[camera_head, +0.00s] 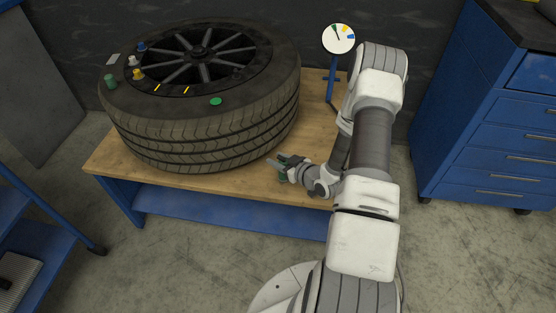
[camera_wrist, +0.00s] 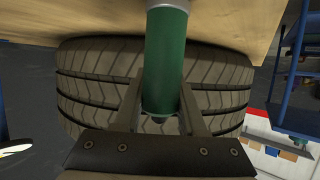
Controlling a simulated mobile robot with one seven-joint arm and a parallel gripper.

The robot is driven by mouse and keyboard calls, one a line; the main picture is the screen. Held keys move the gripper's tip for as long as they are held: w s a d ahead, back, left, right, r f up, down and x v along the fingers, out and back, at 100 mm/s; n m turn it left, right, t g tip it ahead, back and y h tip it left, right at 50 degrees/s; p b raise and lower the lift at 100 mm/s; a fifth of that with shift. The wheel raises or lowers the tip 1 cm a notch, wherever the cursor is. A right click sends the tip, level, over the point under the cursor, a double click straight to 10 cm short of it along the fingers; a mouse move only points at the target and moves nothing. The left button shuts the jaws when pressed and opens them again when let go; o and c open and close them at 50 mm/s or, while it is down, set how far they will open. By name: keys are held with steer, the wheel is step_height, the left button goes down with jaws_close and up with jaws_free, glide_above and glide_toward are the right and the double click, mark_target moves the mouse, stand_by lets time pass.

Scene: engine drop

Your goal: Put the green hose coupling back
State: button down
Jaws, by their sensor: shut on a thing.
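My gripper (camera_head: 284,168) is at the front right of the wooden table, low beside the tire, with my arm reaching down from the right. In the wrist view my gripper (camera_wrist: 163,88) is shut on a dark green cylinder, the green hose coupling (camera_wrist: 165,60). The coupling lies lengthwise between the two fingers, with a pale metal end at the top edge of that view. In the head view only a small green part shows at the fingers. The large black tire (camera_head: 205,130) lies flat on the table, and fills the middle of the wrist view (camera_wrist: 85,85).
On the tire are a green cap (camera_head: 110,82), a green disc (camera_head: 216,101), and small blue, white and yellow pieces. A round gauge (camera_head: 338,38) stands on a blue post behind. A blue drawer cabinet (camera_head: 485,120) stands right. The wooden table (camera_head: 225,187) is bare at its front.

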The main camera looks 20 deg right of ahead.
steer(key=shift+c, duration=2.4)
jaws_free()
steer(key=shift+f, duration=0.1)
steer(key=shift+r, duration=0.2)
steer(key=shift+s+d+r+p, duration=0.1)
steer(key=shift+s+r+p, duration=0.05)
steer(key=shift+s+p, duration=0.15)
steer(key=p+v, duration=0.2)
steer(key=v, duration=0.9)
steer(key=shift+s, duration=0.15)
steer(key=shift+r, duration=0.1)
